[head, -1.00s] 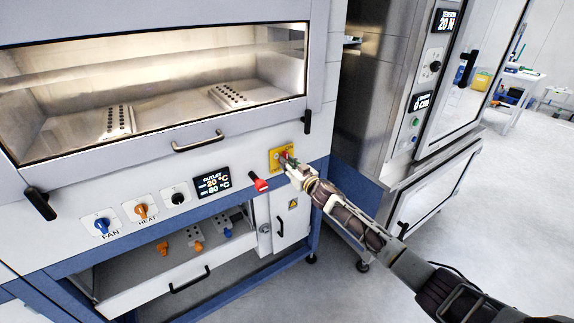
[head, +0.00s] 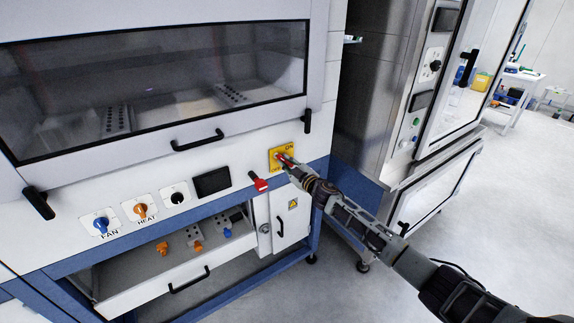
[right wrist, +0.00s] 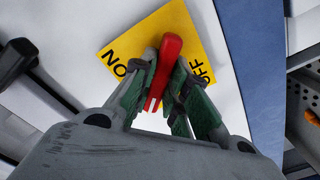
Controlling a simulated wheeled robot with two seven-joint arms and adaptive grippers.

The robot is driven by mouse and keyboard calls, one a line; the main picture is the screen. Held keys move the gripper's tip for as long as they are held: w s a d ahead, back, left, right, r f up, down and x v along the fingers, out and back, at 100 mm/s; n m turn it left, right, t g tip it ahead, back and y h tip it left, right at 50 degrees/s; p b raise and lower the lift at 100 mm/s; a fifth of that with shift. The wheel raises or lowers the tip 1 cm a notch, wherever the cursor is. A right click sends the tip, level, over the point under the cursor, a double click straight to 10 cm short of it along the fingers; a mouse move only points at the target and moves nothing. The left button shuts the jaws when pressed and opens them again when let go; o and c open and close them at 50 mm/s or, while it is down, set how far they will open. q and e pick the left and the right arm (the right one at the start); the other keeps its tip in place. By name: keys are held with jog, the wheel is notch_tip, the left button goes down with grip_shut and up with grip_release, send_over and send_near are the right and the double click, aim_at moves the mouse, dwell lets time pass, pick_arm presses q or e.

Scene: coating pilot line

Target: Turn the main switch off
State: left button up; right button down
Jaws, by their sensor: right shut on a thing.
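The main switch is a red handle (right wrist: 168,58) on a yellow plate (right wrist: 132,40) marked ON and OFF. In the head view the yellow plate (head: 275,160) sits on the oven's white front panel, right of the knobs. My right gripper (head: 287,163) is at the plate. In the right wrist view its green-padded fingers (right wrist: 160,92) are shut on the red handle, one on each side. The fingers hide part of the handle and part of the OFF lettering. My left gripper is not in view.
The oven window (head: 160,85) and its display (head: 212,181) are dark. The FAN (head: 101,224) and HEAT (head: 141,209) knobs are further left.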

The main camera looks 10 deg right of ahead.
jog(key=shift+n, duration=0.4)
jog(key=n, duration=0.8)
jog(key=c, duration=1.3)
grip_release()
jog(key=shift+s, duration=0.1)
jog(key=v, duration=0.6)
jog(key=shift+p, duration=0.4)
jog(key=shift+d, duration=0.1)
